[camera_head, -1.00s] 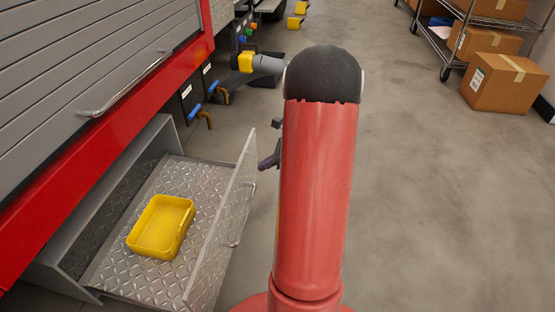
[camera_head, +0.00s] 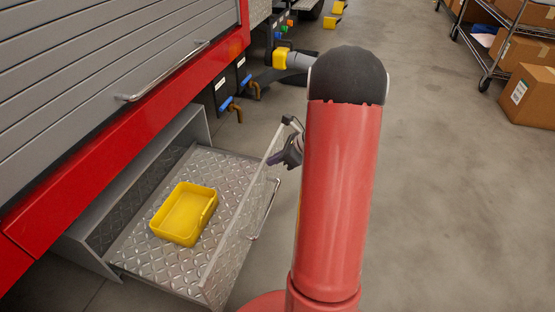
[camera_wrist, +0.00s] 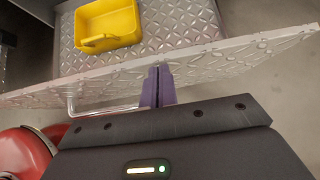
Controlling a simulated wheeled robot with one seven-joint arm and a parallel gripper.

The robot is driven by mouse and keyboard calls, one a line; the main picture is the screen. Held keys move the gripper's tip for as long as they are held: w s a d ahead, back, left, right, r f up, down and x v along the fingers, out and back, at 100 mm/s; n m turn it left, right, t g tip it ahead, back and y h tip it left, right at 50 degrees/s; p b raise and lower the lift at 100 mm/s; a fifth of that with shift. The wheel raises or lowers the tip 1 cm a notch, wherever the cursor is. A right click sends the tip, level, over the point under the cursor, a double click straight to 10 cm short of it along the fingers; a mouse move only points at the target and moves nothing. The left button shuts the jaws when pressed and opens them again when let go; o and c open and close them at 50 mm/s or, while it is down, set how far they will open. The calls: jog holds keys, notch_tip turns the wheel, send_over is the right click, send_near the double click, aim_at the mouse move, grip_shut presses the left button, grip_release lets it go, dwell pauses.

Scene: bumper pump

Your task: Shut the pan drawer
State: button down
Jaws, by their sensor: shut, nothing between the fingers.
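The pan drawer (camera_head: 160,250) stands open below the red truck body, with its diamond-plate floor showing. Its front panel (camera_head: 238,248) has a metal bar handle (camera_head: 266,210) on the outer face. A yellow pan (camera_head: 184,214) sits on the drawer floor, and it also shows in the wrist view (camera_wrist: 106,24). My gripper (camera_head: 272,160) is at the far end of the front panel, partly hidden by my arm. In the wrist view my gripper's purple fingers (camera_wrist: 157,72) are together and empty at the panel's top edge, beside the handle (camera_wrist: 95,108). I cannot tell whether they touch it.
A roller shutter with a long handle (camera_head: 165,72) is above the drawer. Blue-handled valves (camera_head: 230,104) and a yellow-capped pipe (camera_head: 290,60) stick out beyond it. Cardboard boxes (camera_head: 530,95) and a wire rack (camera_head: 490,50) stand at the upper right. The floor at right is clear.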

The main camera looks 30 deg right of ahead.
jog(key=w+a+p, duration=0.2)
jog(key=w+a, duration=0.6)
jog(key=w, duration=0.3)
jog(key=w+a+p, duration=0.3)
jog(key=w+a, duration=0.6)
jog(key=w, duration=0.2)
jog(key=shift+w+a, duration=0.2)
jog(key=shift+a, duration=0.1)
